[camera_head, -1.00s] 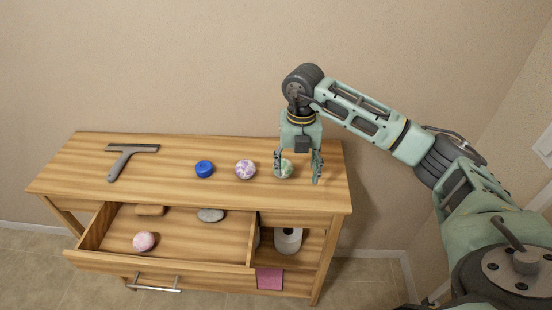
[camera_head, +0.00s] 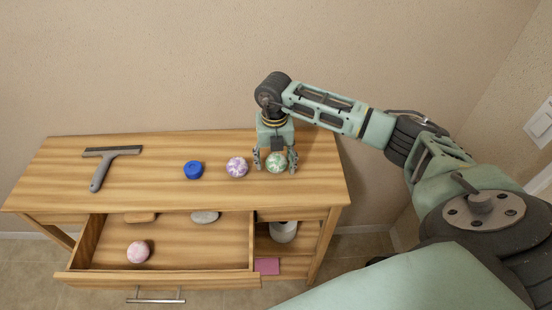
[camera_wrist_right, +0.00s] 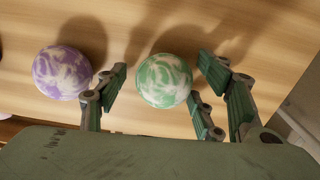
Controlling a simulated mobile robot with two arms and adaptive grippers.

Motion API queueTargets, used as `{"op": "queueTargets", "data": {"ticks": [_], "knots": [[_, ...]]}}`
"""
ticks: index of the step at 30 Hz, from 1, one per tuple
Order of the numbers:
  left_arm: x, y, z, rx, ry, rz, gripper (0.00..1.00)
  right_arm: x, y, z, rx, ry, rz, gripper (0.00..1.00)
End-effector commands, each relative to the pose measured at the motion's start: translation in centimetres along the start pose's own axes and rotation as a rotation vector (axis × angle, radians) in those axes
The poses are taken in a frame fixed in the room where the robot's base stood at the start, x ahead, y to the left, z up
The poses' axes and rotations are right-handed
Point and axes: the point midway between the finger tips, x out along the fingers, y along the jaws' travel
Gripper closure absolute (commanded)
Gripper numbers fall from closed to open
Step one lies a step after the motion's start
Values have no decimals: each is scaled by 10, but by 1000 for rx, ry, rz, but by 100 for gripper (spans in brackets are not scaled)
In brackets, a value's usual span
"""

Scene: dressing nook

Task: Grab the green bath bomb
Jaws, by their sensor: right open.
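The green bath bomb (camera_head: 277,162), a green and white marbled ball, rests on the dresser top near its right end. My right gripper (camera_head: 276,166) is open and lowered over it, with a finger on either side of the ball. In the right wrist view the green bath bomb (camera_wrist_right: 164,80) lies between the spread fingers of the right gripper (camera_wrist_right: 160,90), with a gap visible on its right side. A purple and white ball (camera_head: 237,167) sits just left of the gripper, and it also shows in the right wrist view (camera_wrist_right: 62,72). My left gripper is not in view.
A blue round object (camera_head: 193,170) and a grey squeegee (camera_head: 108,163) lie further left on the dresser top (camera_head: 60,180). The open drawer (camera_head: 185,262) holds a pink ball (camera_head: 138,252), a grey stone (camera_head: 204,217) and a tan bar (camera_head: 140,217).

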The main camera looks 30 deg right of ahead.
Motion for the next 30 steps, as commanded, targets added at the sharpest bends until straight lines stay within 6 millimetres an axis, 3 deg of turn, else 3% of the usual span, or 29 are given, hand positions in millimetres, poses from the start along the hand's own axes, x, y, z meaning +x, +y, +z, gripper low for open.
{"op": "queueTargets", "data": {"ticks": [8,25,30], "knots": [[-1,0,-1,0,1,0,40,6,0,0,0,-1,0,38],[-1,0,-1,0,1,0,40,6,0,0,0,-1,1,86],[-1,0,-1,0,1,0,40,5,0,0,0,-1,1,88]]}}
